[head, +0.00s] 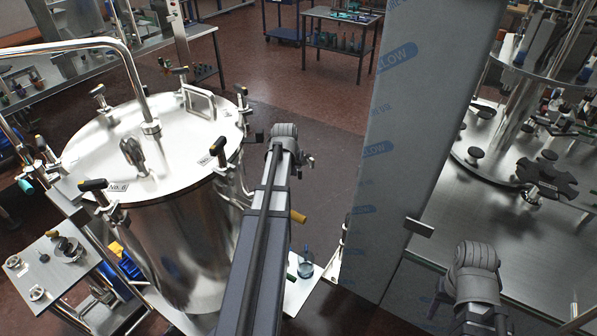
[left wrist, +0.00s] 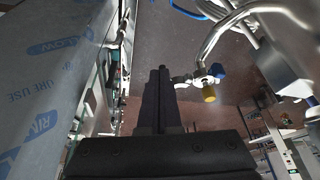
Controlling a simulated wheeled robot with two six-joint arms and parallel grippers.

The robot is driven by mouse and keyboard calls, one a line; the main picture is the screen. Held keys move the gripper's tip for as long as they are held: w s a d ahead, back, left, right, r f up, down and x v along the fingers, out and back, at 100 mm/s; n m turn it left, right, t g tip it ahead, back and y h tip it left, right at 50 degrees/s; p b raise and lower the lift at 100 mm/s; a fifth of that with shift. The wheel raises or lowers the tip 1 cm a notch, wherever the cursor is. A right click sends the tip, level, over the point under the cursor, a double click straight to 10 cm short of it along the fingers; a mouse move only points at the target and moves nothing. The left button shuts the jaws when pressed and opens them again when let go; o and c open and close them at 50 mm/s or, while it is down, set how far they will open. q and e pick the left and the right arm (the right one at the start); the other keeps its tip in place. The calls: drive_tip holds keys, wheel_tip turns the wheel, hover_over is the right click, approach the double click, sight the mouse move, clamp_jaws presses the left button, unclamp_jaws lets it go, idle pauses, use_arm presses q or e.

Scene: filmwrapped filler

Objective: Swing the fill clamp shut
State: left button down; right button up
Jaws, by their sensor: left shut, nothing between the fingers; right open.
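My left gripper (left wrist: 162,78) is shut and empty, its dark fingers pointing up the left wrist view. To the right of its fingertips, a yellow-ended handle (left wrist: 209,94) with a blue part sits by a bent steel pipe (left wrist: 222,32). I cannot tell whether the fingers touch it. In the head view a yellow handle (head: 298,216) sticks out from behind my left arm, beside the steel vessel (head: 180,245); my left arm hides what it joins to. I cannot tell for sure whether this is the fill clamp. My right arm shows at lower right, its gripper fingers out of sight.
A steel table (head: 480,215) lies right. Open floor (head: 240,70) lies behind.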

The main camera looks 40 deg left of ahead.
sight(299, 175)
use_arm(q)
drive_tip(key=w+a+f+b, duration=0.1)
drive_tip(key=w+f+b, duration=0.1)
drive_tip(key=f+b, duration=0.1)
drive_tip(key=w+a+f+b, duration=0.1)
drive_tip(key=w+f+b, duration=0.1)
drive_tip(key=f+b, duration=0.1)
drive_tip(key=w+a+f+b, duration=0.1)
drive_tip(key=w+f+b, duration=0.2)
drive_tip(key=shift+a+f, duration=0.1)
drive_tip(key=shift+f, duration=0.1)
idle(0.3)
